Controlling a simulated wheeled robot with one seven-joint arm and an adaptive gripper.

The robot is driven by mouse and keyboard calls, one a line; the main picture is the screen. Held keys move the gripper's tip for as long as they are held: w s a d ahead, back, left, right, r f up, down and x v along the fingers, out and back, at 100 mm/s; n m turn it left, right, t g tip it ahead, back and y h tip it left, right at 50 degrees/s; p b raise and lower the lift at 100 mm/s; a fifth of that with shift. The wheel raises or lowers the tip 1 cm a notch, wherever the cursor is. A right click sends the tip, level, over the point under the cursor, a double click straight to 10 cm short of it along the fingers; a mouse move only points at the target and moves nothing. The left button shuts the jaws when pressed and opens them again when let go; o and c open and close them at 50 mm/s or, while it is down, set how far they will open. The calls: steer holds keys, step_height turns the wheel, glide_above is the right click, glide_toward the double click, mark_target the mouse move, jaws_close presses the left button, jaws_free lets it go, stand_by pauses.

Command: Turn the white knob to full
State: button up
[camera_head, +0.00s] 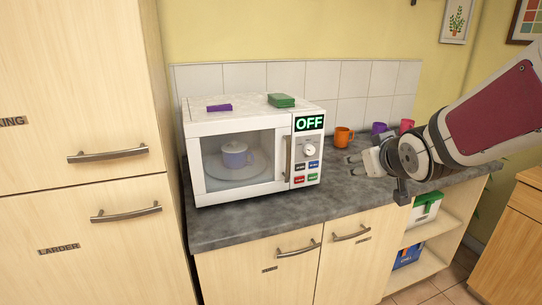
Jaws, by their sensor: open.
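The white knob (309,149) is a small round dial on the right-hand control panel of the white microwave (241,190). The display (309,123) above it reads OFF in green. Small labelled buttons (306,173) sit below the knob. The microwave door is shut, and a lidded pale cup (235,155) shows through its window. My gripper (358,158) is open and empty, to the right of the knob and apart from it, with its fingers pointing left over the counter. Its fingertips are small in this view.
The grey counter (335,200) is clear in front of the microwave. Orange (344,137), purple (379,128) and pink (406,126) mugs stand behind my gripper by the tiled wall. A purple block (218,108) and a green block (281,100) lie on the microwave. A tall cupboard (85,190) stands left.

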steer(key=w+f+n+t+y+b, duration=0.25)
steer(key=w+f, duration=0.25)
steer(key=w, duration=0.5)
steer(key=n+t+y, duration=0.2)
steer(key=t+y, duration=0.1)
steer(key=y, duration=0.1)
glide_toward(311, 151)
steer(key=shift+h, duration=0.25)
steer(key=x, duration=0.8)
steer(key=shift+w+a+r+b, duration=0.15)
steer(key=shift+w+a+b, duration=0.1)
steer(key=shift+w+b, duration=0.1)
steer(key=shift+s, duration=0.1)
steer(key=c, duration=1.1)
